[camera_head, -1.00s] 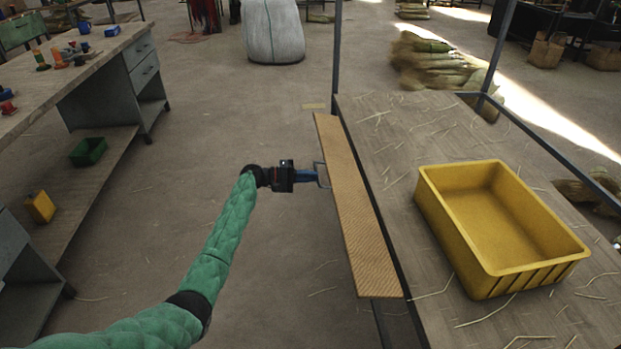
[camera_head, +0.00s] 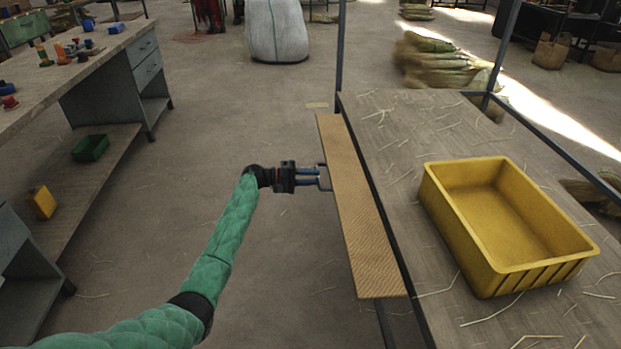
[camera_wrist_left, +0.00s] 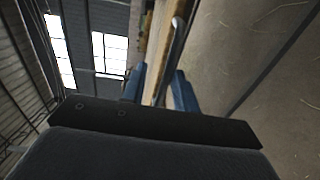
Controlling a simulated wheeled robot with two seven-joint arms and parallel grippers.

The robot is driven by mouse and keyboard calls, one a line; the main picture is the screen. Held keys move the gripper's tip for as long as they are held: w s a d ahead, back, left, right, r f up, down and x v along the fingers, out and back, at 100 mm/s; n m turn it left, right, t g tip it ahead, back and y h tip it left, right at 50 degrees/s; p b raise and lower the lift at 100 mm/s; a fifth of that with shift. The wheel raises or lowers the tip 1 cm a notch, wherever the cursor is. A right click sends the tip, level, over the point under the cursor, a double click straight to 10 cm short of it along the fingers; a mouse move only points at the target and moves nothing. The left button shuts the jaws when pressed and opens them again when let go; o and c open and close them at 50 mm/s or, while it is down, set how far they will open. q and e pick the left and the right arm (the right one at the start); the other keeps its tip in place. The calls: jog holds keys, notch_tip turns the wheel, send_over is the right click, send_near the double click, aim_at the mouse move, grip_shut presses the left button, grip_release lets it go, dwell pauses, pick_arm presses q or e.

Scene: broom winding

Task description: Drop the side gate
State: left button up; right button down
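The side gate (camera_head: 362,215) is a long, narrow tan ribbed board along the left edge of the worktable (camera_head: 400,130). Its exact tilt is hard to tell. A thin metal handle (camera_head: 322,177) sticks out from its left side. My left gripper (camera_head: 316,177) comes from the left and is at this handle. Its two blue fingers are spread, with a gap between them. In the left wrist view the handle bar (camera_wrist_left: 172,55) runs between the open blue fingers (camera_wrist_left: 158,86), and the gate's edge shows behind it. My right gripper is not in view.
A yellow crate (camera_head: 445,235) stands empty on the worktable among loose straws. Metal posts (camera_head: 339,45) rise at the table's far corners. A workbench (camera_head: 100,45) with small items stands at the left. The floor between bench and gate is clear.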

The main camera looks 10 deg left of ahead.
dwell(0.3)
pick_arm(q)
jog(key=shift+v, duration=3.9)
